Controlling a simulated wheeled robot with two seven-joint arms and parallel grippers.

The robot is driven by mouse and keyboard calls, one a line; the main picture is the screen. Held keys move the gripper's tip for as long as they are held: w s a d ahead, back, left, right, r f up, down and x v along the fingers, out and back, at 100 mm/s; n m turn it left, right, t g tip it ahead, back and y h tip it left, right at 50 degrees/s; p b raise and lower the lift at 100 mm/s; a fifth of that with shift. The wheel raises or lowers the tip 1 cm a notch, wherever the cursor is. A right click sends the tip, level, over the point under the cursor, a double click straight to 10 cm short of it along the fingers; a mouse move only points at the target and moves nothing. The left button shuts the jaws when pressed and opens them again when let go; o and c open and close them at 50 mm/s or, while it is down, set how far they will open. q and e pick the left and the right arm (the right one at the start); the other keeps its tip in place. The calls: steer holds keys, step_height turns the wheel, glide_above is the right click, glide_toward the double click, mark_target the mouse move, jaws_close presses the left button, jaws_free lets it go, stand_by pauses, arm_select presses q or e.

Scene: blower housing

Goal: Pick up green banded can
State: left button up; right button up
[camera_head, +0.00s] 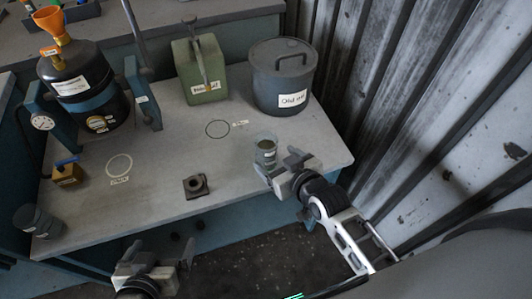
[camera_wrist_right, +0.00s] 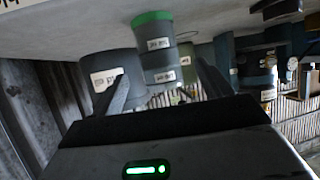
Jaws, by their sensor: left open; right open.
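The green banded can (camera_head: 265,150) stands near the right front edge of the grey table. In the head view it looks grey-green with a white label. In the right wrist view, which is turned over, the can (camera_wrist_right: 158,52) is grey with two labels and a bright green band at its table end. My right gripper (camera_head: 279,164) is open just in front of the can. Its fingers (camera_wrist_right: 162,76) show on either side of the can's lower picture part; contact cannot be told. My left gripper (camera_head: 158,258) is open and empty before the table's front edge.
A large grey lidded pot (camera_head: 283,82) and a green canister (camera_head: 201,75) stand behind the can. A black tank with orange funnel (camera_head: 88,90) is at left. A small dark block (camera_head: 196,186) sits near the front. A corrugated wall (camera_head: 430,100) bounds the right.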

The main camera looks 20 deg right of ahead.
mark_target(272, 154)
steer(key=shift+x, duration=3.15)
steer(key=shift+r, duration=0.2)
steer(key=c, duration=1.1)
